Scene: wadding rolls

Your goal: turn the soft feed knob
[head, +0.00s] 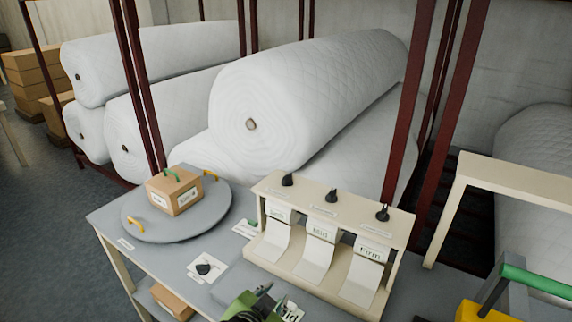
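A cream dispenser stand (300,187) on the grey table has three black knobs along its top. The left knob (287,180) is above the sheet that appears to read Soft (278,214). The middle knob (331,196) is above the Mid sheet (319,234), and the right knob (382,213) above the Firm sheet (370,252). My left gripper (268,295), green and black, is at the bottom edge, in front of the stand and apart from the knobs. It is partly cut off, and its finger gap is unclear. My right gripper is not clearly seen.
A loose black piece (204,269) lies on a white card. A yellow item with a green bar (536,281) is at the lower right. Large white wadding rolls (290,105) lie behind, between dark red posts (417,90).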

